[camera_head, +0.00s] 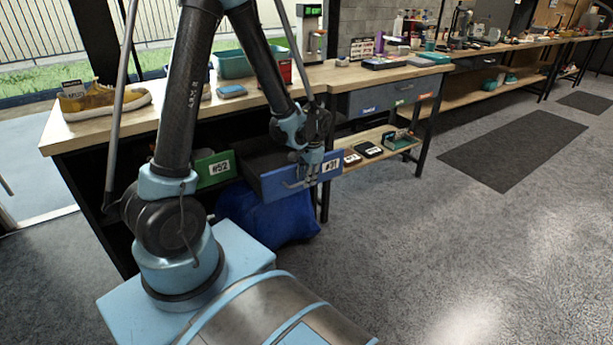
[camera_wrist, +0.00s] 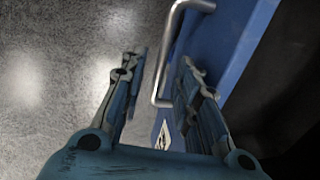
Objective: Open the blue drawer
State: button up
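The blue drawer (camera_head: 276,184), with a white number label, stands pulled out from under the wooden bench, and its dark inside shows behind the front. In the wrist view its blue front (camera_wrist: 232,45) runs along the upper right, with a dark space beyond. My gripper (camera_head: 300,180) is at the drawer front, by the metal handle (camera_head: 292,184). In the wrist view my gripper (camera_wrist: 160,65) is open. The handle (camera_wrist: 172,40) passes between its two fingers, nearer the right finger. I cannot tell whether that finger touches the handle.
A green drawer front (camera_head: 213,170) is left of the blue one. A blue bag (camera_head: 262,222) lies on the floor below. The wooden bench (camera_head: 120,122) carries a yellow sneaker (camera_head: 98,100) and a teal bin (camera_head: 236,66).

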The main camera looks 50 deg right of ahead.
jog(key=shift+a, duration=0.1)
jog(key=shift+r, duration=0.45)
notch_tip(320, 180, up, 11)
jog(key=s, duration=0.2)
jog(key=shift+a, duration=0.3)
dwell(0.5)
jog(key=w+a+r+n, duration=0.3)
jog(key=w+a+n, duration=0.2)
jog(key=w+a, duration=0.6)
jog(key=w+a+r+n, duration=0.3)
jog(key=w+a+n, duration=0.1)
jog(key=w+a, duration=0.7)
jog(key=a+n, duration=0.6)
jog(key=a, duration=1)
jog(key=s+a+f+n, duration=0.4)
jog(key=s+a+n, duration=0.2)
jog(key=a, duration=0.6)
jog(key=shift+s+f+n+y, duration=0.15)
jog(key=shift+s+n+y, duration=0.05)
jog(key=shift+n+y, duration=0.1)
